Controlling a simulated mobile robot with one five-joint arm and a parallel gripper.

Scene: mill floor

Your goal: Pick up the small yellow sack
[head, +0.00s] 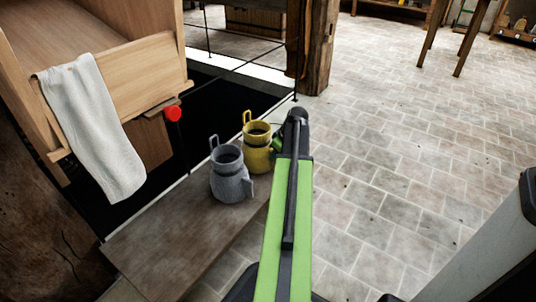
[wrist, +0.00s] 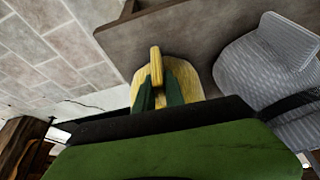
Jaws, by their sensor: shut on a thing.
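The small yellow sack (head: 257,158) looks like a ribbed jug with loop handles. In the head view it is upright beside a grey sack of like shape, at the far end of a low wooden bench. My gripper (head: 278,144) reaches it from the right, partly hidden by my arm. In the wrist view my gripper's dark green fingers (wrist: 158,92) are shut on the handle of the yellow sack (wrist: 190,78). I cannot tell whether its base touches the bench.
The grey sack (head: 231,184) stands close by on the bench (head: 176,240). A wooden bin (head: 116,68) with a white cloth (head: 92,125) and a red knob (head: 173,113) is at left. A wooden post (head: 319,45) rises behind. The tiled floor (head: 400,150) at right is clear.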

